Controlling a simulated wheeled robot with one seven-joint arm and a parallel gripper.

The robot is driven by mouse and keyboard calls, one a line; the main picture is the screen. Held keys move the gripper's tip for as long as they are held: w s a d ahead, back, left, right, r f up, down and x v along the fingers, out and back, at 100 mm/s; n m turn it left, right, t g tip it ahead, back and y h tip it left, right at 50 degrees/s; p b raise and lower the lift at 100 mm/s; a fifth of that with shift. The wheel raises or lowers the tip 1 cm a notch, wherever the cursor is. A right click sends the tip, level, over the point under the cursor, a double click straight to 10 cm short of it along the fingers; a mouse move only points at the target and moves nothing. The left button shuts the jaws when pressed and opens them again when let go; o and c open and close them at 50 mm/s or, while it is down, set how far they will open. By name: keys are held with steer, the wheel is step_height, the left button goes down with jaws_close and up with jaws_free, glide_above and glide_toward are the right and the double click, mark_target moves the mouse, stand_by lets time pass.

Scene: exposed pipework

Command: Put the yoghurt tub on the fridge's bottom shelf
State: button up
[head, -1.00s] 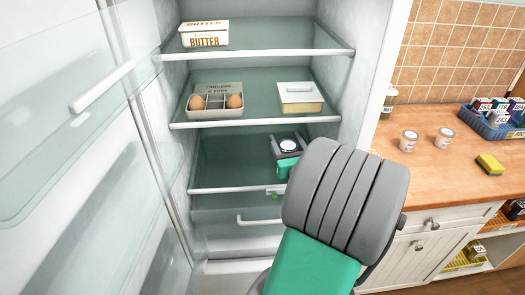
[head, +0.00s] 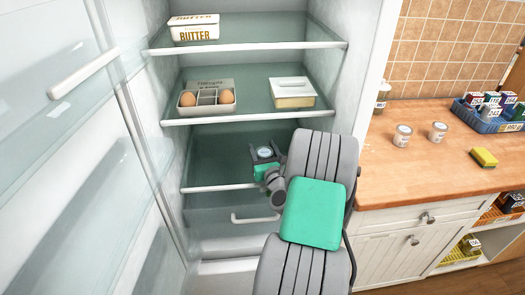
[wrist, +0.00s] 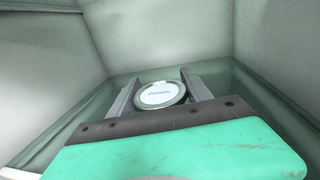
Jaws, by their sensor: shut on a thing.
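The yoghurt tub (head: 265,152) shows only its round pale lid in the head view, inside the fridge over the bottom shelf (head: 215,160). My gripper (head: 264,150) is shut on the tub, with one finger on each side. In the wrist view the tub's lid (wrist: 160,94) faces up between the two grey fingers (wrist: 160,90). The tub's sides and base are hidden, so I cannot tell whether it touches the shelf. The bottom shelf's front edge (head: 222,188) is clear on the left, and my arm covers its right part.
The middle shelf (head: 240,118) above holds an egg tray (head: 207,98) and a lidded box (head: 293,92). A butter box (head: 194,28) is on the shelf above that. The open fridge door (head: 60,150) stands left. Two small white tubs (head: 402,135) and a sponge (head: 484,157) sit on the counter.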

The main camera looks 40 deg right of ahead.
steer(key=shift+r, duration=0.1)
steer(key=o, duration=1.5)
steer(key=shift+r, duration=0.2)
steer(key=b+v, duration=0.2)
steer(key=v, duration=1)
steer(key=shift+a+f+b, duration=0.1)
steer(key=shift+b, duration=0.2)
